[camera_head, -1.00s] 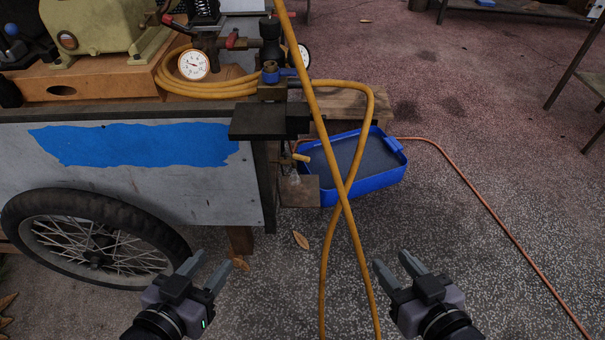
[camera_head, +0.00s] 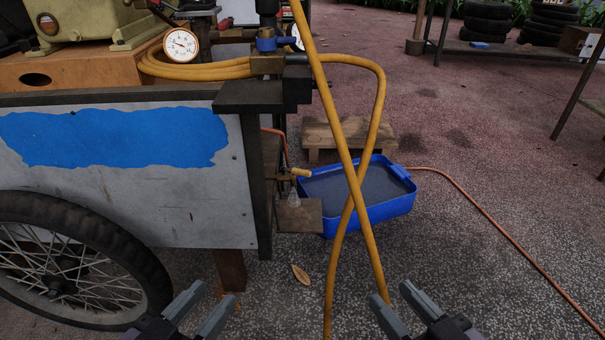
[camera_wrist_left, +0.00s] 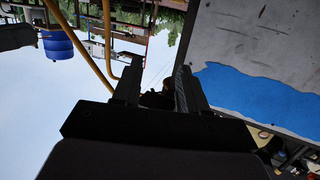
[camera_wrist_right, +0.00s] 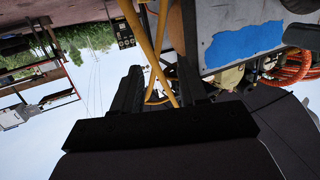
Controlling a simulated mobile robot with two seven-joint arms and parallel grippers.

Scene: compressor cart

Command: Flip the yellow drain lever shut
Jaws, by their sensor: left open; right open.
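The yellow drain lever (camera_head: 301,172) is a small yellow piece at the cart's right end, just left of the blue tray. A small clear piece (camera_head: 294,198) hangs below it. My left gripper (camera_head: 202,308) is open and empty at the bottom of the head view, in front of the cart and short of the lever. In the wrist views, the left fingers (camera_wrist_left: 158,88) and the right fingers (camera_wrist_right: 160,88) stand apart. The lever cannot be made out there.
A yellow hose (camera_head: 352,170) hangs in crossing strands in front of the blue tray (camera_head: 372,215). The cart's wheel (camera_head: 70,265) is at lower left. A dark ledge (camera_head: 247,97) juts above the lever. An orange cord (camera_head: 497,232) crosses the open floor at right.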

